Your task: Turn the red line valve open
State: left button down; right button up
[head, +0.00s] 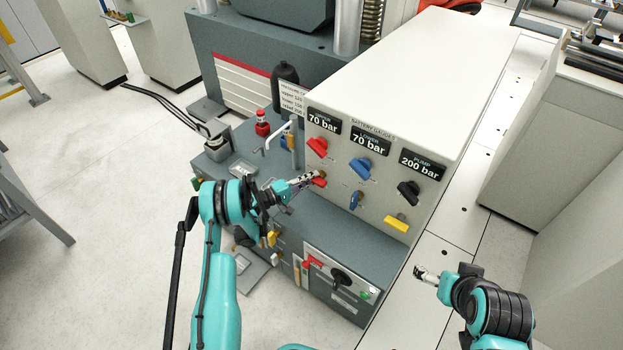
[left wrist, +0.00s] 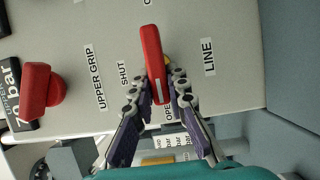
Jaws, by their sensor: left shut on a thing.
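The red line valve handle (left wrist: 152,55) is a flat red lever on the light panel, in the left wrist view. It stands between the labels SHUT (left wrist: 123,73) and OPEN (left wrist: 168,108), with LINE (left wrist: 209,56) to the right. My left gripper (left wrist: 157,88) is shut on the lever, with a finger on each side of it. In the head view my left gripper (head: 306,181) is at the lower left of the panel, and only the red tip of the handle (head: 319,182) shows. My right gripper (head: 425,274) is away from the panel; its finger gap is unclear.
Above on the panel are a red knob (head: 317,148), a blue knob (head: 361,168) and a black knob (head: 408,192). A blue lever (head: 355,201) and a yellow lever (head: 396,223) are to the right of the red lever. A bent pipe (head: 284,130) rises behind my left gripper.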

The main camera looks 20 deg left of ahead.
dwell(0.3)
pick_arm(q)
jog(key=c, duration=1.5)
grip_release()
jog(key=shift+w, duration=0.1)
jog(key=v, duration=1.2)
jog(key=shift+a, duration=0.1)
